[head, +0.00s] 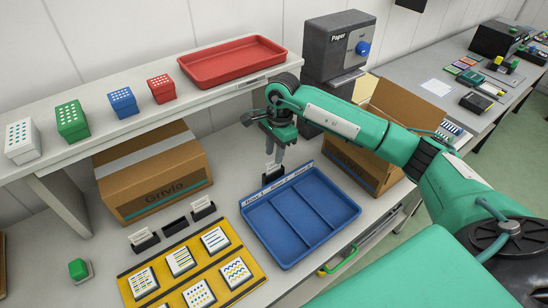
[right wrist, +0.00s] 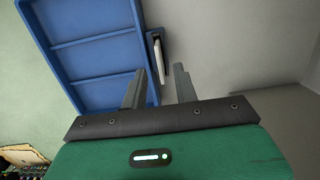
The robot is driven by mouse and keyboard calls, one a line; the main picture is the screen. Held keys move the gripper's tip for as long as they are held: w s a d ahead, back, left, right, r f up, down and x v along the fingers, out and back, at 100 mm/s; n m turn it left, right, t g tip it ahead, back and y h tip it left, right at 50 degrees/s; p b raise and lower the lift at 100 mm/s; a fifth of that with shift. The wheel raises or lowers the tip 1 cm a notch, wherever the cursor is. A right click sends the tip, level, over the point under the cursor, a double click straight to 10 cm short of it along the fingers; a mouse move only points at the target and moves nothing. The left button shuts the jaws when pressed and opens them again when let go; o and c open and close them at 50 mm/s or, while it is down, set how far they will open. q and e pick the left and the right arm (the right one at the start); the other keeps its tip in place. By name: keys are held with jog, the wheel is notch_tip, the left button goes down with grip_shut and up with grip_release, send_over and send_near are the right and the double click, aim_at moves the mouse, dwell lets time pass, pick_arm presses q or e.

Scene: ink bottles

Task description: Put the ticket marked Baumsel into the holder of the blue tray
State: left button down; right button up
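The blue tray (head: 345,213) lies on the lower table, with three compartments and lettering on its far rim. My right gripper (head: 275,150) is just above the holder. In the right wrist view its two fingers (right wrist: 160,88) are apart, with the ticket (right wrist: 157,58) beyond and between them, nearer the left finger. The blue tray (right wrist: 95,50) also shows there. My left gripper is not in view.
Two dark holders with tickets (head: 143,240) (head: 203,208) flank an empty holder (head: 175,226). A yellow board (head: 180,284) with patterned cards lies in front.

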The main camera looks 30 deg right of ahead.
notch_tip(320, 180, up, 11)
jog(key=d+b, duration=0.1)
jog(key=b, duration=0.1)
jog(key=shift+d+r+b, duration=0.15)
jog(key=shift+d+b, duration=0.05)
jog(key=shift+b, duration=0.15)
jog(key=shift+w, duration=0.1)
